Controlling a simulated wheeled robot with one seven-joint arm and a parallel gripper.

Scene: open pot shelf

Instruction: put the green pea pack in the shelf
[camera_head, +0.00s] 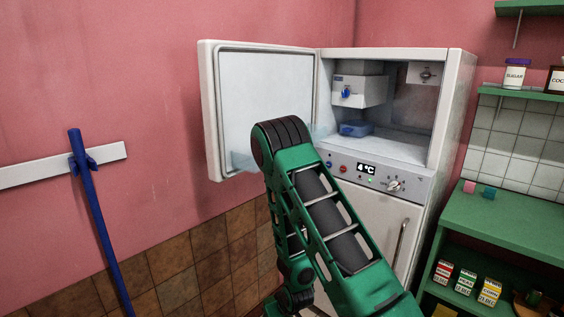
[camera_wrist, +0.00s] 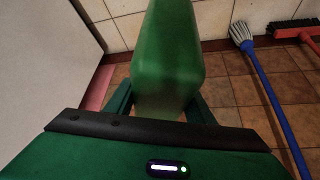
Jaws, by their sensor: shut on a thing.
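My gripper (camera_wrist: 160,105) is shut on a plain green block-shaped pack (camera_wrist: 170,50), which fits the green pea pack. The pack stands out beyond the two dark green fingers and no label shows on it. The wrist view looks down past it to the floor. In the head view my arm hides the gripper and the pack. Green wall shelves (camera_head: 530,95) are at the upper right, holding jars. A green cabinet with an open lower shelf (camera_head: 500,225) is at the right.
A white fridge (camera_head: 455,110) stands with its upper door (camera_head: 265,100) open to the left. Small cartons (camera_head: 465,282) stand on the cabinet's lower shelf. A blue-handled mop (camera_wrist: 262,85) and a red broom (camera_wrist: 300,30) are near the tiled wall.

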